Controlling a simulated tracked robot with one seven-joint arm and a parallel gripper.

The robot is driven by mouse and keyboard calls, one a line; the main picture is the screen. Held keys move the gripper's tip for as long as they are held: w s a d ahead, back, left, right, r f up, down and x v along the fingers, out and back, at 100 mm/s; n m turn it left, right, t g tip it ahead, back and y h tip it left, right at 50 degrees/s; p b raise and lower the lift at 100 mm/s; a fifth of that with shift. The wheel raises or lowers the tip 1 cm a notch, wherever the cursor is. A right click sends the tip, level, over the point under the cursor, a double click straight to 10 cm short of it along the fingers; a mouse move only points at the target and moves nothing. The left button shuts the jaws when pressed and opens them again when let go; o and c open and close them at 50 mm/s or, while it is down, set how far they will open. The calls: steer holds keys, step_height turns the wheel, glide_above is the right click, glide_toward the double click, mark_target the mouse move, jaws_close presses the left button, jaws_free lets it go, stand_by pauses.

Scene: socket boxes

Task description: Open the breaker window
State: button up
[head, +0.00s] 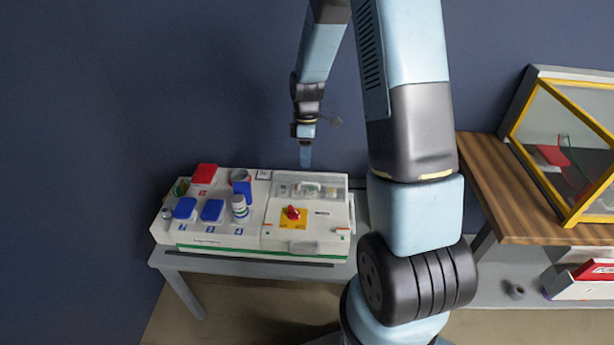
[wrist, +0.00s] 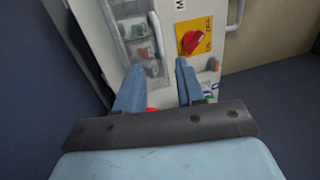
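The breaker window (head: 311,187) is a clear cover on the right part of the white socket box (head: 215,240). It looks shut, with breakers visible behind it. It also shows in the wrist view (wrist: 136,38), ahead of and left of the fingers. My gripper (head: 305,163) hangs above the back of the box, near the window's far edge. In the wrist view my gripper (wrist: 159,68) has its two fingers apart with nothing held between them. I cannot tell whether a finger touches the box.
A red rotary switch on a yellow plate (head: 292,216) sits in front of the window. Blue sockets (head: 212,210) and a red socket (head: 204,173) are on the left. A wooden table (head: 485,185) with a yellow-framed case (head: 567,135) stands at right. The dark wall is close behind.

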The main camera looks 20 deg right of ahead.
mark_target(305, 177)
steer(key=f, duration=0.2)
steer(key=s+f, duration=0.1)
steer(key=f, duration=0.4)
steer(key=shift+s+a+f, duration=0.2)
steer(key=shift+a+f, duration=0.05)
steer(key=shift+c, duration=0.2)
jaws_close()
stand_by(0.9)
